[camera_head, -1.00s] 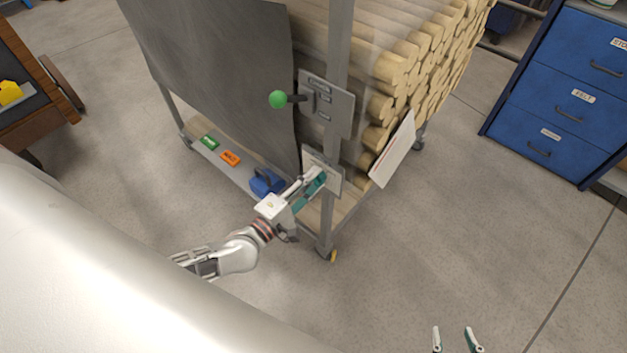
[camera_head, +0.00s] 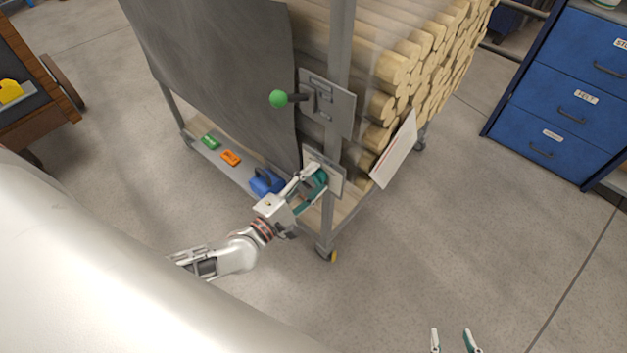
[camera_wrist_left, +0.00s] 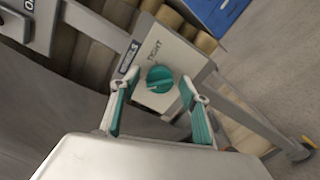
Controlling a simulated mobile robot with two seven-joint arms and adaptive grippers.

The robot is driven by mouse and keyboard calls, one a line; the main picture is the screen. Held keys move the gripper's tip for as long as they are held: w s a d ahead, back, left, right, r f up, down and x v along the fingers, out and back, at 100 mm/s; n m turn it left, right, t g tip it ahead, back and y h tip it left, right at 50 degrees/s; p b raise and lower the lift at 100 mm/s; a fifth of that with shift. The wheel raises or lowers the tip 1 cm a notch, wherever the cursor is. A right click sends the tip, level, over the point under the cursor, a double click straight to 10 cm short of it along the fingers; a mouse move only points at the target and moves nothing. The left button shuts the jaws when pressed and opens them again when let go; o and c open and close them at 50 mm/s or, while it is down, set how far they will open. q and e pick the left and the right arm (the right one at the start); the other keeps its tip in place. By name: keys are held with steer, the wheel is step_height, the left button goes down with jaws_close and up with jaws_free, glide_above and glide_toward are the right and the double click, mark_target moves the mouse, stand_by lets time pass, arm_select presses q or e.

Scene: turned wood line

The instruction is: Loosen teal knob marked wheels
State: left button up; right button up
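The teal knob (camera_wrist_left: 160,79) sits on a light grey plate (camera_wrist_left: 181,55) on the cart's post. The plate carries a dark label (camera_wrist_left: 129,56), too small to read surely, and the word TIGHT. A pale line crosses the knob. My left gripper (camera_wrist_left: 158,84) is open, with one finger on each side of the knob; I cannot tell whether they touch it. In the head view the left gripper (camera_head: 309,184) is at the plate and partly hides the knob (camera_head: 319,180). My right gripper (camera_head: 452,335) is open and empty at the bottom edge, over the floor.
A green-knobbed lever (camera_head: 279,99) stands out from a plate above. The cart holds stacked wood rods (camera_head: 420,60) behind a grey sheet (camera_head: 220,70). A white board (camera_head: 393,152) leans at its right. A blue object (camera_head: 265,182) lies on the lower shelf.

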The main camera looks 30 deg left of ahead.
arm_select(q)
steer(key=shift+s, duration=0.15)
steer(key=v, duration=1.1)
steer(key=shift+s, duration=0.35)
arm_select(e)
steer(key=shift+d, duration=0.1)
arm_select(q)
steer(key=shift+a, duration=0.15)
steer(key=s+d+r+m+g+h+p, duration=0.1)
steer(key=s+d+r+m+g+p, duration=0.15)
steer(key=d+m, duration=0.35)
steer(key=s+d+r+m+g+h+p, duration=0.1)
steer(key=s+d+m+p, duration=0.2)
steer(key=m, duration=0.5)
steer(key=s+a+f+m+g+y+p, duration=0.3)
steer(key=s+f+m+y, duration=0.1)
steer(key=m, duration=0.5)
steer(key=shift+s+a+f+p, duration=0.3)
steer(key=shift+s+a, duration=0.1)
steer(key=shift+s, duration=0.05)
arm_select(e)
steer(key=shift+m, duration=0.3)
steer(key=r, duration=0.3)
steer(key=s+a+r, duration=0.1)
steer(key=shift+r, duration=0.4)
